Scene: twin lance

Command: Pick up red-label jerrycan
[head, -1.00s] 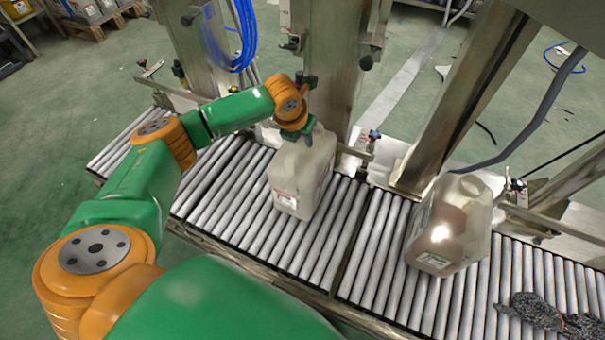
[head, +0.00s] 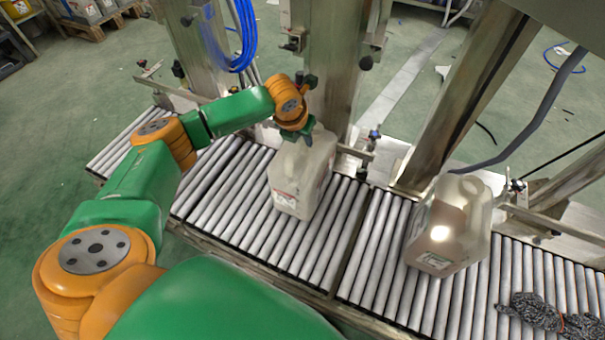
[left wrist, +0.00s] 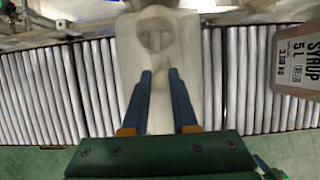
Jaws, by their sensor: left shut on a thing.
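The red-label jerrycan (head: 300,178) is a pale, translucent can with a red and white label low on its near side. It is upright over the roller conveyor in the middle of the head view; I cannot tell whether its base still touches the rollers. My left gripper (head: 302,138) is at its top, shut on its handle. In the left wrist view the two blue fingers (left wrist: 160,75) lie either side of the can's pale handle, with the jerrycan's round neck (left wrist: 157,38) just beyond. My right gripper is not in view.
A second jerrycan (head: 450,228) with brownish contents stands on the rollers to the right. A dark speckled cloth or rope (head: 545,315) lies farther right. Steel posts (head: 335,60) and a side rail stand behind the conveyor (head: 230,190). The rollers left of the held can are clear.

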